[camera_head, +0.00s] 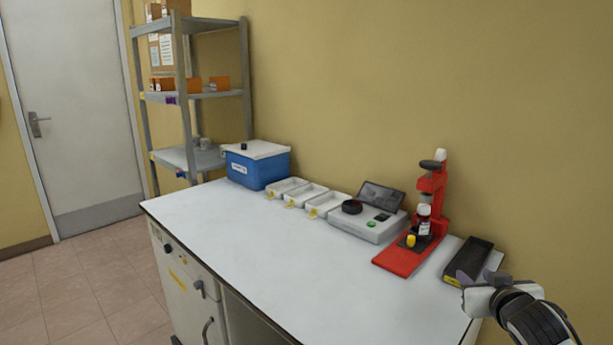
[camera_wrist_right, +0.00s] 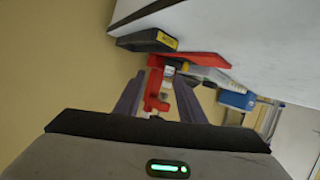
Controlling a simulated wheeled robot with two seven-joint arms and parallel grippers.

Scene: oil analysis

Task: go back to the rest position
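My right gripper (camera_head: 486,281) is at the right edge of the head view, beside the table's right end and near the black tray. In the right wrist view its two dark fingers (camera_wrist_right: 160,98) stand apart with nothing held between them; the red stand shows beyond the gap. My left gripper is not in the head view. The white table (camera_head: 240,220) fills the middle of the head view.
Nearby are a black tray (camera_head: 470,258), a grey instrument (camera_head: 365,228), white trays (camera_head: 325,206) and a blue box (camera_head: 258,169). A shelf (camera_head: 190,95) stands behind. The table's front is clear.

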